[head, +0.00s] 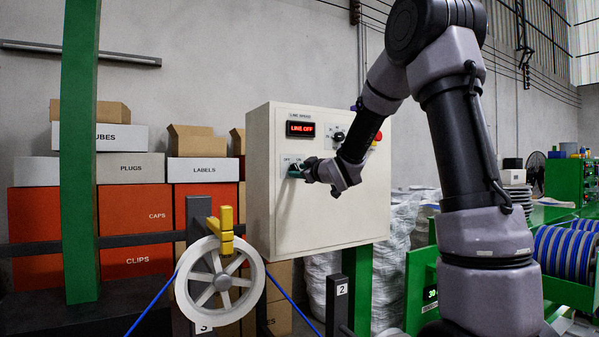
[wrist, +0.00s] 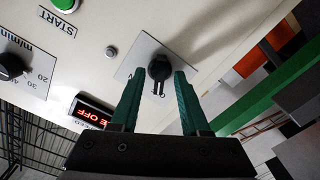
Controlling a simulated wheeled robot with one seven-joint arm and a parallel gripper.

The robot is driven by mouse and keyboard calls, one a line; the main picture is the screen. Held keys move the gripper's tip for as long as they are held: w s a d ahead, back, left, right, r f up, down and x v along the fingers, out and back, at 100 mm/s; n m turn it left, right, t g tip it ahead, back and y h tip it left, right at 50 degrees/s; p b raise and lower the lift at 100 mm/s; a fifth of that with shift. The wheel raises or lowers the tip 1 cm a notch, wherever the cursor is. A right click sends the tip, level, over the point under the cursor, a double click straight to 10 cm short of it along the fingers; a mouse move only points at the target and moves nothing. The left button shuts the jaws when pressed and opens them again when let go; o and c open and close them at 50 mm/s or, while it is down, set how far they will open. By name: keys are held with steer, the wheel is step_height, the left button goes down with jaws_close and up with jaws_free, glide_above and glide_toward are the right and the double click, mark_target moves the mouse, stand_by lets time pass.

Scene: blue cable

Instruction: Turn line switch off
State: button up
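The line switch (wrist: 159,68) is a black rotary knob on a pale plate. In the wrist view it sits between my fingertips, with a gap on each side. In the head view my gripper (head: 296,171) is at the OFF/ON plate (head: 289,160) on the front of the cream control box (head: 318,215), and hides most of the knob. The red display (head: 300,129) above reads LINE OFF; part of it shows in the wrist view (wrist: 92,113). My gripper (wrist: 159,76) has green fingers, is open and holds nothing.
A speed dial (head: 338,136) and a red button (head: 377,138) are on the box's upper right. A green button (wrist: 64,4) shows in the wrist view. A white spoked wheel (head: 221,281) with blue cable stands in front at left. Boxes are stacked behind.

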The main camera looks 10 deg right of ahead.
steer(key=v, duration=1)
steer(key=shift+s, duration=0.4)
steer(key=shift+d, duration=0.15)
steer(key=s+d+f+m+g+h, duration=0.3)
steer(key=s+d+m+g+h, duration=0.3)
steer(key=s+m, duration=0.45)
steer(key=s+a+f+m+g+y, duration=0.1)
steer(key=s+a+f+g, duration=0.1)
steer(key=s, duration=0.7)
steer(key=s+a+f+m+g+y, duration=0.1)
steer(key=s+f+m+g, duration=0.1)
steer(key=s, duration=0.7)
steer(key=shift+s+a+f+y, duration=0.25)
steer(key=shift+a+f+y, duration=0.05)
steer(key=shift+a+f, duration=0.1)
